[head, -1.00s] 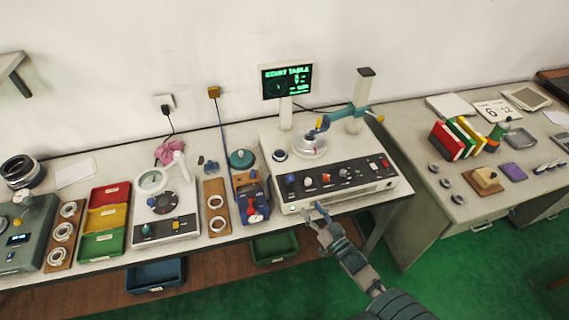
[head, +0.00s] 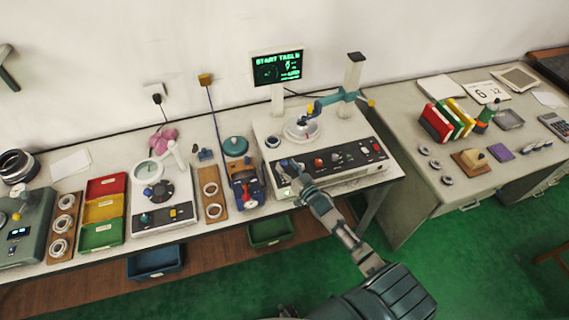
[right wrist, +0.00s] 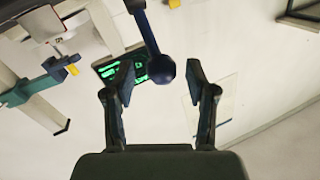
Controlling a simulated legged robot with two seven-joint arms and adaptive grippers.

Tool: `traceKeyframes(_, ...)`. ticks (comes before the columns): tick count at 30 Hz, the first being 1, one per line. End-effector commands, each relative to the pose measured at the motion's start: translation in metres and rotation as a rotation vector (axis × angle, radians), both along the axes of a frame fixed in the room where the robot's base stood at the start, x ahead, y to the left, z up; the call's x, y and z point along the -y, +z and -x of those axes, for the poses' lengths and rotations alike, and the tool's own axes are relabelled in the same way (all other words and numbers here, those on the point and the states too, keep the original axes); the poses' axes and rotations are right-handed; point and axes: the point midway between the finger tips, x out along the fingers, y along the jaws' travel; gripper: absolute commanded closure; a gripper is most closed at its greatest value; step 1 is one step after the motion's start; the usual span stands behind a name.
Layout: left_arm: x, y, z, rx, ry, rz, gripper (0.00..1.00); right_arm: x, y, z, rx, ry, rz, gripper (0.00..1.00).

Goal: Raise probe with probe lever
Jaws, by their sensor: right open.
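The measuring machine (head: 262,128) stands on the bench, with a teal probe arm (head: 338,96) on a post and a blue-and-yellow probe part (head: 312,108) over the round table (head: 301,129). My right gripper (head: 287,166) is at the left end of its black front panel and covers the controls there. In the right wrist view, a dark blue lever with a ball knob (right wrist: 161,68) shows between the two open fingers of my right gripper (right wrist: 160,80). The fingers stand apart on either side, and neither seems to touch the knob. My left gripper is out of view.
The green screen (head: 277,68) reads START TABLE. Other panel knobs, such as an orange-red one (head: 319,162), sit right of my gripper. A blue-and-red fixture (head: 245,188) stands close on the left. A second bench (head: 415,205) is at the right.

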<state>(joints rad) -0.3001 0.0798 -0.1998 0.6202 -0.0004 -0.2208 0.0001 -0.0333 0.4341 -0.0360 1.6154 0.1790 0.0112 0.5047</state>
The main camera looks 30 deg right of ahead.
Motion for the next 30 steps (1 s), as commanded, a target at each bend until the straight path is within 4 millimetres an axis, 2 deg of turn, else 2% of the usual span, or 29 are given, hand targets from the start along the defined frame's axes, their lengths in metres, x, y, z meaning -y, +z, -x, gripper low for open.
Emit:
traceKeyframes(5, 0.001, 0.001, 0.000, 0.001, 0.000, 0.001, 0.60, -0.001, 0.000, -0.016, 0.000, 0.000, 0.000, 0.44)
traceKeyframes(14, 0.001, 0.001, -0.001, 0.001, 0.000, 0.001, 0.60, -0.001, 0.000, -0.019, 0.000, 0.000, 0.000, 0.44)
traceKeyframes(17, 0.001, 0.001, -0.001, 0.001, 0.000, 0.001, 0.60, -0.001, 0.000, -0.019, 0.000, 0.000, 0.000, 0.64)
traceKeyframes(21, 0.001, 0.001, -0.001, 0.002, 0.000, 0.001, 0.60, -0.001, 0.000, -0.019, 0.000, 0.000, 0.000, 0.99)
traceKeyframes(30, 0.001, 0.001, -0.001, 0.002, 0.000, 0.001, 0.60, 0.000, 0.001, -0.021, -0.007, 0.000, 0.000, 1.00)
